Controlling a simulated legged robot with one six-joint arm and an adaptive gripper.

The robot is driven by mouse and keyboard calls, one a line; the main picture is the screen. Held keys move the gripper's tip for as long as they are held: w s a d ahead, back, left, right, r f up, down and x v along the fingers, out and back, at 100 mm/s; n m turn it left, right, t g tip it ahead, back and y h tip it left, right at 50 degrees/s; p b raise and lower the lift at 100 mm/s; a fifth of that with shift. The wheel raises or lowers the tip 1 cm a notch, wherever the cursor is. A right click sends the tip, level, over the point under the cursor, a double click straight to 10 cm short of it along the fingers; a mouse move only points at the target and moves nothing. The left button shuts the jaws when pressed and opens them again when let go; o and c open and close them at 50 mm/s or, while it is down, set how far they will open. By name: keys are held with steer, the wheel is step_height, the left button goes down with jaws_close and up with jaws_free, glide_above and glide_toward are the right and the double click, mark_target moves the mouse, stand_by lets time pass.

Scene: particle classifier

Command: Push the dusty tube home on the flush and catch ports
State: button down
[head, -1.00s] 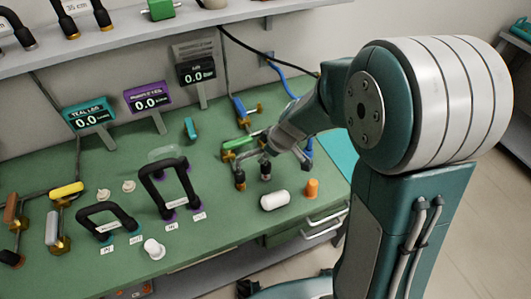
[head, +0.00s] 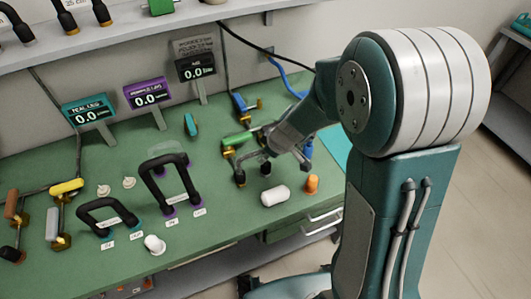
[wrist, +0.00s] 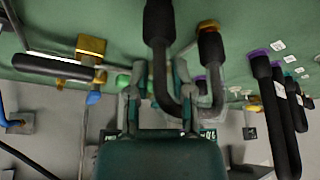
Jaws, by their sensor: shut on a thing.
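My gripper (wrist: 161,100) is shut on the dusty tube (wrist: 189,100), a grey bent tube with black sleeves at its ends. In the head view the tube (head: 253,157) is in front of my gripper (head: 274,148), with both black ends pointing down near the bench top, towards its right part. A brass-coloured piece (wrist: 207,25) shows at the tip of one end in the wrist view; the other end runs out at the top. I cannot tell which ports are the flush and catch ports, or how far the ends are seated.
A green-handled brass valve (head: 237,139) and a blue one (head: 239,104) stand behind the tube. Two black loop tubes (head: 170,182) (head: 107,214) stand to the left. Displays line the back.

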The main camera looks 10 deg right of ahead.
steer(key=shift+f, duration=0.4)
steer(key=shift+c, duration=2.1)
jaws_free()
steer(key=v, duration=1.2)
